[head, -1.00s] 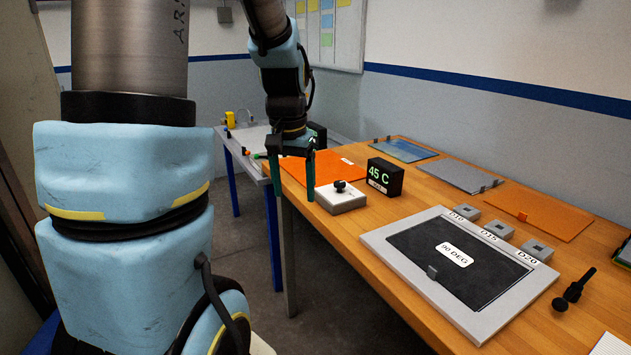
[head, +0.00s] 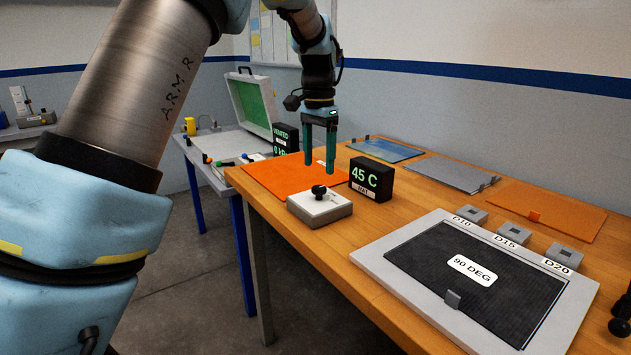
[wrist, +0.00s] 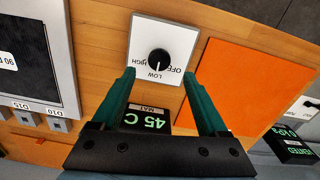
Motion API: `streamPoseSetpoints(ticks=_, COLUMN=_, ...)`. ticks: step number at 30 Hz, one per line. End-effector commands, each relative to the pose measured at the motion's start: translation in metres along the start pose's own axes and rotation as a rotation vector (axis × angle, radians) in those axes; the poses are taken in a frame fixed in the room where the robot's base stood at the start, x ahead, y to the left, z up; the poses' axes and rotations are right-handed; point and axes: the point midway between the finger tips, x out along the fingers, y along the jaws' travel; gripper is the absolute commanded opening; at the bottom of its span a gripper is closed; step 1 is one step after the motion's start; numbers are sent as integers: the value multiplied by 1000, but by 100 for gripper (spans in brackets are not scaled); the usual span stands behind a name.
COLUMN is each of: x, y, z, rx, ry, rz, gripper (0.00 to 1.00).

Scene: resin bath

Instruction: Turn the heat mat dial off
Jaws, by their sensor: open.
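The heat mat dial is a black knob (head: 319,191) on a white control box (head: 330,210) near the table's front edge. In the wrist view the knob (wrist: 159,62) sits on the box face, with the words OFF, LOW and HIGH around it; its pointer appears to be toward LOW. My gripper (head: 320,170) is open and empty, pointing down above and just behind the box. In the wrist view its green fingers (wrist: 160,80) stand apart on either side of the knob's line. The orange mat (head: 275,182) lies left of and behind the box. The display (head: 371,178) reads 45 C, MAT.
A grey-framed plate marked 90 DEG (head: 365,258) lies to the right, with small blocks marked D10, D15 and D20 behind it. Blue, grey and orange sheets lie at the back. A second table with an open green-lined case (head: 248,105) and a VENTED display (head: 287,138) stands left.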

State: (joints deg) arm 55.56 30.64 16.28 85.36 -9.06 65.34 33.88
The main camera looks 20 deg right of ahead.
Motion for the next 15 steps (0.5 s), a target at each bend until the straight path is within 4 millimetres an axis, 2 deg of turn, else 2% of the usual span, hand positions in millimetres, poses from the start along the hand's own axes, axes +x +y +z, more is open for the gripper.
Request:
streamPoseSetpoints(ticks=6, x=38, y=0, z=1, rx=-1, ry=-3, rz=1, gripper=77)
streamPoseSetpoints(ticks=10, x=52, y=0, z=1, rx=-1, ry=-2, rz=0, gripper=77)
streamPoseSetpoints(ticks=15, x=60, y=0, z=1, rx=0, ry=0, rz=-1, gripper=77)
